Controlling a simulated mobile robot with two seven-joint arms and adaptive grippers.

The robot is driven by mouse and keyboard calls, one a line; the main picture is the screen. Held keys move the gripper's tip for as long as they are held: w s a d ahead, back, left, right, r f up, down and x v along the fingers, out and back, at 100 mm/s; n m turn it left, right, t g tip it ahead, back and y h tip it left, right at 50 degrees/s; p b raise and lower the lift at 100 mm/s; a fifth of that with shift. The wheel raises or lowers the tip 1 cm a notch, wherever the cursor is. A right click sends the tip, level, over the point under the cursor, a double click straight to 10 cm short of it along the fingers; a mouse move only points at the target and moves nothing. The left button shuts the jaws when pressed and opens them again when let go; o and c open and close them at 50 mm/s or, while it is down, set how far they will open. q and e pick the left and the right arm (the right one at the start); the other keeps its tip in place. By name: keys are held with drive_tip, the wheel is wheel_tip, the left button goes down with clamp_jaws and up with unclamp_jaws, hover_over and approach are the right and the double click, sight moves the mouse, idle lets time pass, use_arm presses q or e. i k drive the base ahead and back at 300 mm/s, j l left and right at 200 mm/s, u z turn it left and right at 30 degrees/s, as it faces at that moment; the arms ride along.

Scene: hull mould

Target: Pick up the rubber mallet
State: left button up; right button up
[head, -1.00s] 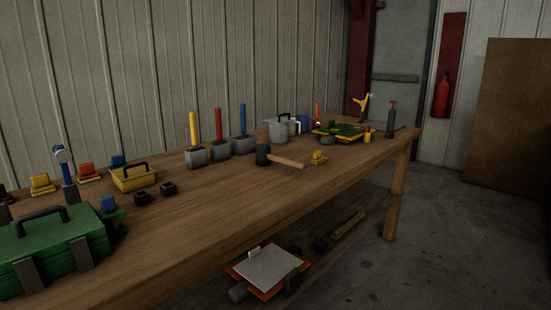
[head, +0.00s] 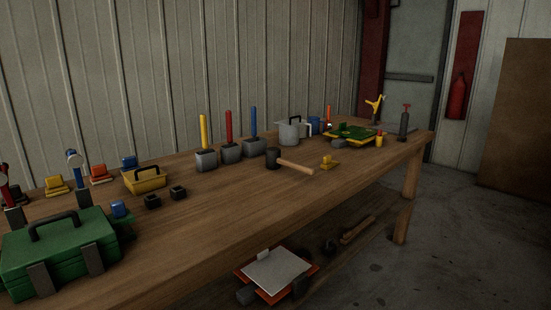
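The rubber mallet (head: 272,158) lies on the wooden workbench (head: 215,220), right of the middle in the head view. Its black head is on the left, and its light wooden handle (head: 296,167) points right and slightly toward the bench's front edge. Nothing covers it. Neither of my grippers shows in the head view.
Grey blocks with yellow, red and blue upright rods (head: 254,122) stand behind the mallet. A green toolbox (head: 60,255) sits front left. The bench's middle front is clear.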

sight(273, 160)
drive_tip(key=i+l+u, duration=0.1)
drive_tip(key=i+l, duration=0.25)
drive_tip(key=i+l+u, duration=0.1)
drive_tip(key=i+l, duration=0.2)
drive_tip(key=l, duration=0.25)
